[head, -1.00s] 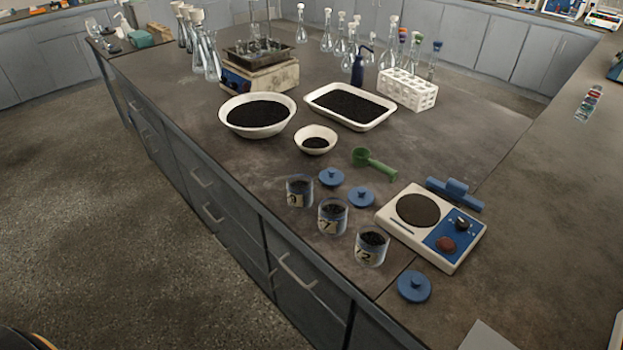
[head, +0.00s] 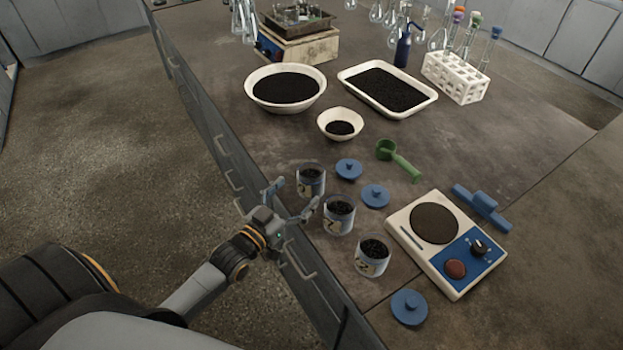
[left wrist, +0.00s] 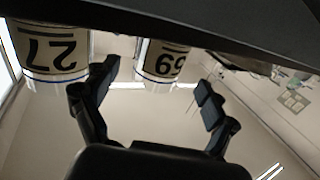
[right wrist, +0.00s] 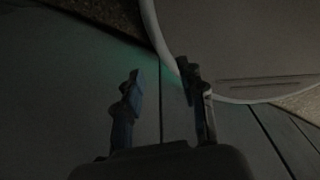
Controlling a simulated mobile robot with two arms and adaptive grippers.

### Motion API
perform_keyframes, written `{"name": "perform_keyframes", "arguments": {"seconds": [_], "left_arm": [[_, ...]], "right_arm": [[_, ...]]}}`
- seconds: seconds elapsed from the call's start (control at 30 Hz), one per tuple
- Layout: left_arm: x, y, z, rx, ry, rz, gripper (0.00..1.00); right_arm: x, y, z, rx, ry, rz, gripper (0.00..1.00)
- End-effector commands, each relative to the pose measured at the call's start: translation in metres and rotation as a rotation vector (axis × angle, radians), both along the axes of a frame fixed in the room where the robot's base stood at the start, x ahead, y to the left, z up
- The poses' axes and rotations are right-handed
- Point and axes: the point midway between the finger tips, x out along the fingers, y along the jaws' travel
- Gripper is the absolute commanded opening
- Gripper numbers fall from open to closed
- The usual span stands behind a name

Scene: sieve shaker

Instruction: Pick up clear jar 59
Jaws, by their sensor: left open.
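Clear jar 59 (head: 311,183) stands upright on the bench near its edge, the farthest of a row of clear jars with dark grains. Its label reads upside down in the left wrist view (left wrist: 161,62). My left gripper (head: 294,198) is open at the bench edge, just in front of jar 59. Its fingers point at the jar and show on either side of it in the left wrist view, with nothing held. My right gripper (right wrist: 160,85) shows only in the right wrist view, fingers apart and empty.
Jar 27 (head: 338,216) stands close beside jar 59, and another jar (head: 372,258) is beyond it. Blue lids (head: 349,169) lie behind the jars. A hotplate-like device (head: 404,228) is at right, and a green scoop (head: 400,160) and small white bowl (head: 328,114) are farther back.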

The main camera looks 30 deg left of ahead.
Motion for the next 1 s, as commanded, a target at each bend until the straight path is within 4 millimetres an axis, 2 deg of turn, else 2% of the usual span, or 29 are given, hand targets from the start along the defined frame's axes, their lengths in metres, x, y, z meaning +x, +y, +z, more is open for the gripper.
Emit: {"name": "perform_keyframes", "arguments": {"seconds": [0.1, 0.27, 0.53, 0.67, 0.87, 1.0], "left_arm": [[0.013, -0.002, 0.000, 0.000, 0.001, 0.001, 0.86], [0.023, -0.003, -0.002, 0.000, 0.002, 0.000, 0.86], [0.061, -0.008, -0.008, 0.001, -0.001, 0.000, 0.86], [0.068, -0.010, -0.010, 0.001, 0.002, 0.000, 0.86], [0.068, -0.010, -0.010, 0.001, 0.002, 0.000, 0.86], [0.068, -0.010, -0.010, 0.001, 0.002, 0.000, 0.57]], "right_arm": [[0.001, -0.002, 0.001, -0.002, -0.001, 0.000, 0.40], [0.005, -0.003, 0.003, -0.004, -0.006, -0.002, 0.40], [0.006, -0.004, 0.008, -0.004, -0.008, -0.003, 0.40], [0.007, -0.004, 0.008, -0.004, -0.010, -0.003, 0.40], [0.007, -0.003, 0.008, -0.003, -0.011, -0.003, 0.40], [0.007, -0.003, 0.008, -0.004, -0.011, -0.002, 0.40]]}}
